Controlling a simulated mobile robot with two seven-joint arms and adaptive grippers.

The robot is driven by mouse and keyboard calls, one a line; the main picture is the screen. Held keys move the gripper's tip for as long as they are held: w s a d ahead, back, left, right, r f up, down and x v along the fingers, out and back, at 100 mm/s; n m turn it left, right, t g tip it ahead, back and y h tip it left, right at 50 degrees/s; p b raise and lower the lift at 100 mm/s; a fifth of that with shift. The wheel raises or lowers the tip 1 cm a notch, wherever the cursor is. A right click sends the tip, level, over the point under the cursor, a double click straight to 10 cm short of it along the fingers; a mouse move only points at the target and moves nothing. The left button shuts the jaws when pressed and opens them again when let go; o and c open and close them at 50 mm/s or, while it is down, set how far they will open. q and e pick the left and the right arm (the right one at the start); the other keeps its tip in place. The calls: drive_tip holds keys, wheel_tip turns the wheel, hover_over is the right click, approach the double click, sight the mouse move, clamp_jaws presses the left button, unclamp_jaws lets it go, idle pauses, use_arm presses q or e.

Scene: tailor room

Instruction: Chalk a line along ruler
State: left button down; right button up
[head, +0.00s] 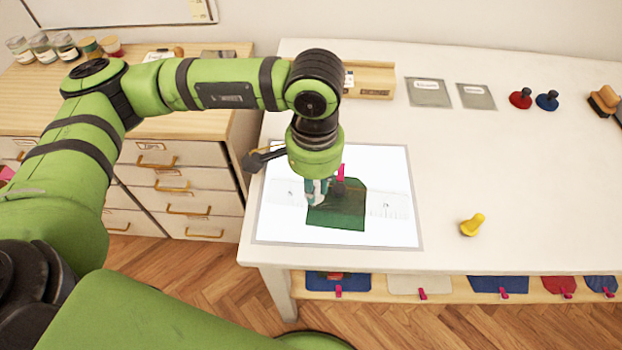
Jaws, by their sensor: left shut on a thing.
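A dark green fabric piece (350,216) lies on a bright white panel (270,232) with a grey rim, at the table's left end. A clear ruler (388,207) with faint marks seems to lie across the panel; its middle is hard to make out against the fabric. My left gripper (316,197) points down over the fabric's left part. It is shut on a small pale thing that looks like the chalk, mostly hidden by the fingers. I cannot tell whether its tip touches the fabric. A pink clip (340,173) stands just right of the fingers. My right gripper is out of view.
A yellow knobbed piece (472,225) stands right of the panel. Red (521,98) and blue (547,100) knobbed pieces, grey plates (428,92) and a wooden tray (372,80) are at the back. Drawers (180,180) adjoin on the left. The table's right half is mostly clear.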

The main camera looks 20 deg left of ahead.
use_arm(q)
drive_tip(key=shift+f, duration=0.9)
wheel_tip(320, 180, down, 4)
drive_tip(key=b, duration=0.3)
drive_tip(key=shift+r, duration=0.2)
drive_tip(key=shift+f+b, duration=0.15)
drive_tip(key=shift+b, duration=0.15)
drive_tip(key=shift+f+b, duration=0.35)
drive_tip(key=shift+b, duration=0.15)
drive_tip(key=shift+d, duration=0.1)
drive_tip(key=shift+w+d+f+b, duration=0.1)
drive_tip(key=shift+d+b, duration=0.25)
drive_tip(key=shift+b, duration=0.1)
drive_tip(key=shift+d, duration=0.25)
